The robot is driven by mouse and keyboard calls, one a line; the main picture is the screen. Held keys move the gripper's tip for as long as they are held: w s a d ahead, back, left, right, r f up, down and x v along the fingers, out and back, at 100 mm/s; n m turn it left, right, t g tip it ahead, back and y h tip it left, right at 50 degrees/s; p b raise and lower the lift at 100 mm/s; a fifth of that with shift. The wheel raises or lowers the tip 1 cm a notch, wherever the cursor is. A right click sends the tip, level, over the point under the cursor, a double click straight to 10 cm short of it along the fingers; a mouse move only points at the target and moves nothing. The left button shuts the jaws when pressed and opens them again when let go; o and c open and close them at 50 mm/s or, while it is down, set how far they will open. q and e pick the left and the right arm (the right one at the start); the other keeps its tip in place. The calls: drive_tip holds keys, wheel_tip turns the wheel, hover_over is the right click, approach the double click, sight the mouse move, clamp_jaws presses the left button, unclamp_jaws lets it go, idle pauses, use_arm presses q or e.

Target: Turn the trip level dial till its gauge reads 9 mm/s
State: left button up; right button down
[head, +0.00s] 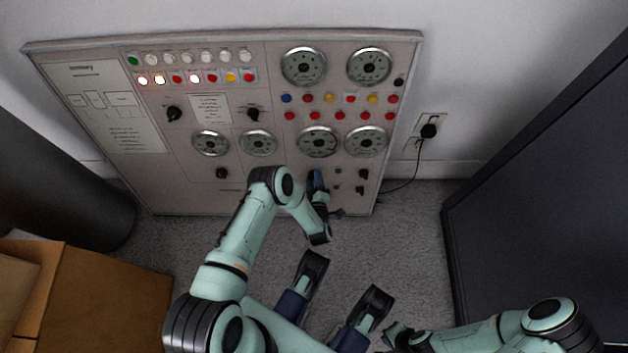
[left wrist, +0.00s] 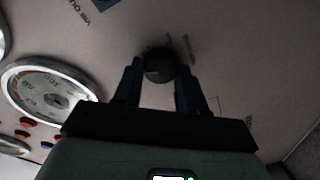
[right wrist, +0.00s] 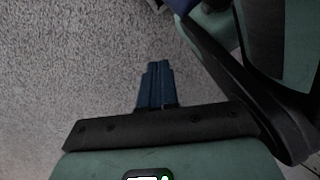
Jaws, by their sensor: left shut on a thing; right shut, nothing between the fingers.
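A dark round dial (left wrist: 159,65) on the panel sits between the two blue fingers of my left gripper (left wrist: 160,88), which is shut on it. In the head view my left gripper (head: 317,182) is at the panel's lower part and hides the dial. A round gauge (head: 317,141) with a metal rim is just above it; a gauge also shows at the left of the left wrist view (left wrist: 52,97). Its reading is too small and tilted to tell. My right gripper (right wrist: 157,68) is shut and empty over the carpet, away from the panel.
The panel (head: 185,195) carries other gauges, lamps, buttons and dark knobs, some close to the right of my left gripper. A cardboard box (head: 105,300) and dark cylinder (head: 60,190) stand left. A dark cabinet (head: 545,200) stands right. A plug (head: 429,131) is in the wall.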

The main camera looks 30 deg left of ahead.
use_arm(q)
drive_tip(key=shift+w+m+t+y+p, duration=0.15)
drive_tip(key=shift+m+p, duration=0.3)
drive_tip(key=shift+m, duration=1.65)
drive_tip(key=shift+m+t+y+p, duration=0.15)
drive_tip(key=shift+m+t+p, duration=0.2)
drive_tip(key=shift+m, duration=1.75)
use_arm(e)
drive_tip(key=shift+w+a+r+t, duration=0.1)
drive_tip(key=shift+w+r+t, duration=0.3)
drive_tip(key=shift+w, duration=0.45)
drive_tip(key=shift+w+a+r+t, duration=0.1)
drive_tip(key=shift+w+r+t, duration=0.1)
drive_tip(key=shift+w+r, duration=0.5)
drive_tip(key=shift+w+f, duration=0.15)
use_arm(q)
drive_tip(key=o, duration=1.1)
drive_tip(key=shift+c, duration=0.2)
